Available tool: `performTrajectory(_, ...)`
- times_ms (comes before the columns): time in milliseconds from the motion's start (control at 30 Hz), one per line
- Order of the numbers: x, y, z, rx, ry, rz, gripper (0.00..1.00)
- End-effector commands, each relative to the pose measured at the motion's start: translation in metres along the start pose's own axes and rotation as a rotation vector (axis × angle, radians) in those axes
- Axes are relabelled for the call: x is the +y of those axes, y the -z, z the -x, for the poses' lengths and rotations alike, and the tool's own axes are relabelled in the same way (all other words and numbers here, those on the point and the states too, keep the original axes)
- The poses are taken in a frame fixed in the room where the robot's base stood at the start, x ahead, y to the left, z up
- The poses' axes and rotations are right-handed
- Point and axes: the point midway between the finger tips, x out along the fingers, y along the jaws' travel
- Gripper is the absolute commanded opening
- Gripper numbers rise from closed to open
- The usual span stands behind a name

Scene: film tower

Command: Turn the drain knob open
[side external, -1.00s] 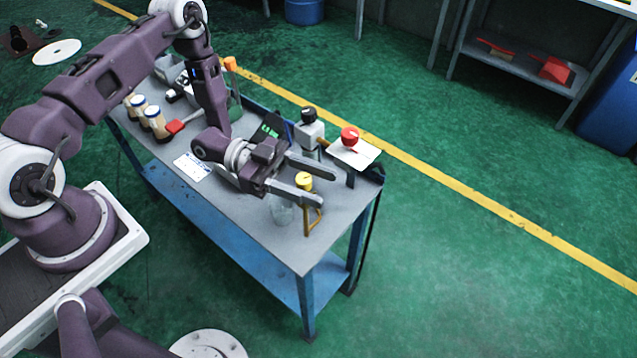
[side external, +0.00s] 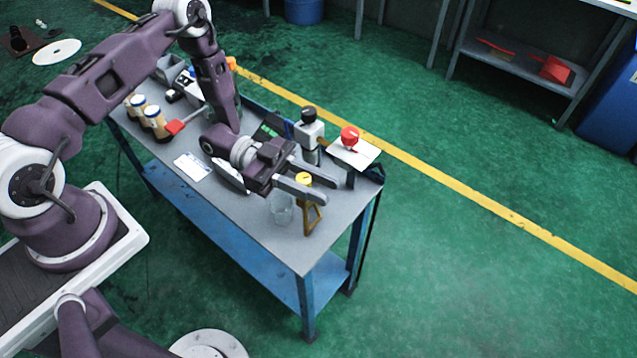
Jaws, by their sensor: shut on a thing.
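A yellow knob (side external: 304,179) stands near the right end of the bench top, above a brownish-yellow triangular bracket (side external: 313,219). My gripper (side external: 329,192) reaches over it from the left, with one finger on each side, and is shut on the yellow knob. The fingertips extend past it, and the near finger hides its lower part. A black knob (side external: 309,114) on a pale block and a red knob (side external: 349,137) stand behind, apart from my gripper. No label telling which is the drain knob is readable.
A clear glass vessel (side external: 281,209) stands just below the fingers. A white plate (side external: 356,153) lies by the red knob. Cream jars (side external: 155,122) and a red-ended tool (side external: 174,127) are at the bench's left. The bench's front right corner is clear.

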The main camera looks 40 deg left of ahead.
Motion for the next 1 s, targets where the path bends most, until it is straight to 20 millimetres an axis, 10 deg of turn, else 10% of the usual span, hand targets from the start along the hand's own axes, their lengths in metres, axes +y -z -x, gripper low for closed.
performTrajectory(1000,0.018,-0.001,0.006,-0.001,-0.678,-0.001,0.00)
